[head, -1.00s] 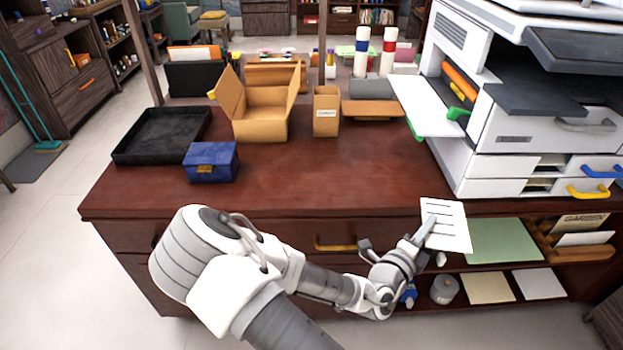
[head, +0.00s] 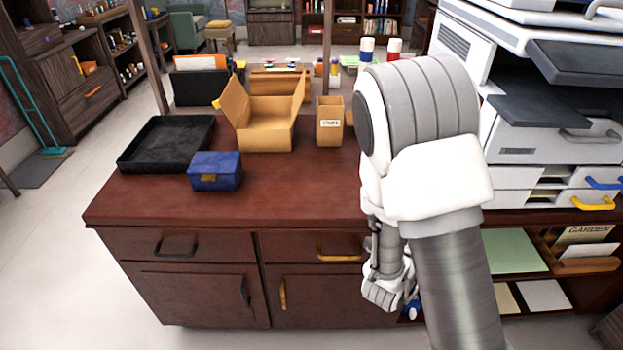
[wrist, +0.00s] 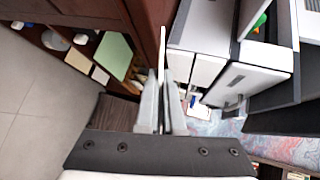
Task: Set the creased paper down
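In the wrist view my gripper (wrist: 162,100) is closed on the creased paper (wrist: 162,52). The paper shows edge-on there as a thin pale strip rising between the two grey fingers. Its face and its creases cannot be seen from this angle.
The reddish-brown desk (head: 285,190) has clear room at its front. On it are a black tray (head: 138,160), a blue box (head: 214,170), an open cardboard box (head: 268,135) and a small labelled holder (head: 330,132). A printer (head: 535,125) stands at right, above shelves holding green paper (head: 512,250).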

